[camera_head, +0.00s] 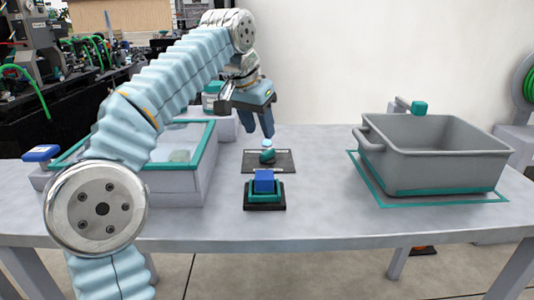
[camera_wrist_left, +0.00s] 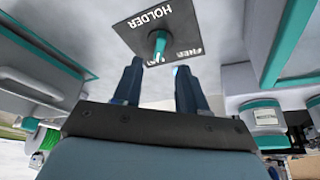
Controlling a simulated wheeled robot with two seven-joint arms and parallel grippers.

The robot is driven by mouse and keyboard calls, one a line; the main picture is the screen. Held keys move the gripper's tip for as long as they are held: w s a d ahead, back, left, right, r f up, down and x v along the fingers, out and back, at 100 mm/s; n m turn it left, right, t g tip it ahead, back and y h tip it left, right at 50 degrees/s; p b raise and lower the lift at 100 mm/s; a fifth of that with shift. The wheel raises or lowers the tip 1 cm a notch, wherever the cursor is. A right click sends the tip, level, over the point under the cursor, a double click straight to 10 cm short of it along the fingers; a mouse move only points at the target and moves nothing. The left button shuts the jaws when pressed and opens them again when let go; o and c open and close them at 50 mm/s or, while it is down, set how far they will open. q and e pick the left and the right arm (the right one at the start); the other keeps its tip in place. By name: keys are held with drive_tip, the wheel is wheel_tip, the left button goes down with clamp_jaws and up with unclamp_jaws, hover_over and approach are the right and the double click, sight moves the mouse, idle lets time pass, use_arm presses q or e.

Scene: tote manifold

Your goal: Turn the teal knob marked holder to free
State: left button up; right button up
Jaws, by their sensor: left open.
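The teal knob (camera_head: 267,157) stands on a dark plate (camera_head: 286,162) near the middle of the table. In the left wrist view the knob (camera_wrist_left: 160,43) shows as a teal post on the plate (camera_wrist_left: 182,20). The plate carries the word HOLDER and a second marking that is hard to read. My left gripper (camera_head: 261,136) is just above the knob, pointing down. In the wrist view its two fingers (camera_wrist_left: 157,80) are apart with nothing between them, and the knob lies just beyond the tips. I cannot tell whether they touch it. My right gripper is not in view.
A blue block (camera_head: 264,181) sits in a teal and black base in front of the plate. A grey tote (camera_head: 436,158) stands on the right within a teal outline. A teal-rimmed clear-topped box (camera_head: 204,165) stands left, partly behind my arm. The table between plate and tote is clear.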

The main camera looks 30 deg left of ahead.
sight(266, 151)
use_arm(q)
drive_tip(key=b+x, duration=0.1)
drive_tip(key=x, duration=0.6)
drive_tip(key=shift+f+b, duration=0.15)
drive_tip(key=shift+b, duration=0.25)
clamp_jaws()
